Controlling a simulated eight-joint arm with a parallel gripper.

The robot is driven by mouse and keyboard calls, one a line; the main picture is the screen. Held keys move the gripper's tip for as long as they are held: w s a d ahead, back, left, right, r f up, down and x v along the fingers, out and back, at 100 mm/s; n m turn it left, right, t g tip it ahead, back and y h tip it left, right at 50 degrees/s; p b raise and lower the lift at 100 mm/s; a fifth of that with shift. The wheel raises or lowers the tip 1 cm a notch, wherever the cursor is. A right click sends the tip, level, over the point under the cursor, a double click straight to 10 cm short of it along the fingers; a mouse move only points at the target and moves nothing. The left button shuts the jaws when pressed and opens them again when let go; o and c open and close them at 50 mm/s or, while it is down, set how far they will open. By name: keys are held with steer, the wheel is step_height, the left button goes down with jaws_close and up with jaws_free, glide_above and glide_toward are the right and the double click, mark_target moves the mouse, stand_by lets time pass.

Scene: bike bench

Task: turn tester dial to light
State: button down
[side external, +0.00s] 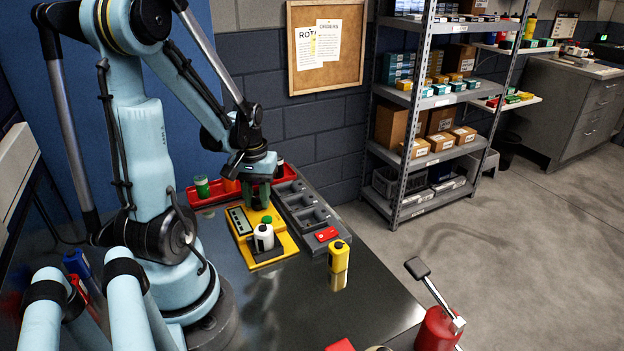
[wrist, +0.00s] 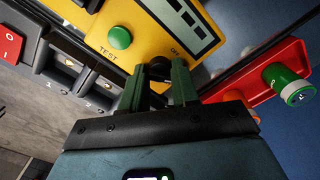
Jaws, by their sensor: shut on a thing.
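The yellow tester (side external: 285,243) lies on the bench under my gripper (side external: 259,198). In the wrist view the tester (wrist: 198,22) shows a green TEST button (wrist: 120,38), a dark panel with pale windows (wrist: 182,22) and an OFF label. The black dial (wrist: 160,67) sits near the tester's edge, between the green fingers of my gripper (wrist: 158,88). My gripper is shut on the dial. The fingers partly hide it, so its pointer and any other setting labels cannot be made out. In the side view the dial is hidden behind the fingers.
A grey compartment tray (side external: 308,215) with a red switch (side external: 326,234) lies to the right. A red tray (side external: 209,197) with a green-capped container is behind.

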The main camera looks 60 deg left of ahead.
mark_target(257, 198)
stand_by(0.3)
steer(key=c, duration=0.8)
jaws_free()
steer(key=shift+c, duration=0.2)
steer(key=shift+r, duration=0.1)
step_height(257, 198, up, 12)
steer(key=w+d+m+t, duration=0.3)
steer(key=w+d+m, duration=0.1)
steer(key=d, duration=0.6)
steer(key=w+d+f+m+t, duration=0.1)
steer(key=w+d+m+t, duration=0.3)
steer(key=d, duration=0.7)
steer(key=w+m, duration=0.1)
steer(key=m, duration=0.1)
steer(key=shift+d+m, duration=0.2)
steer(key=shift+m, duration=0.1)
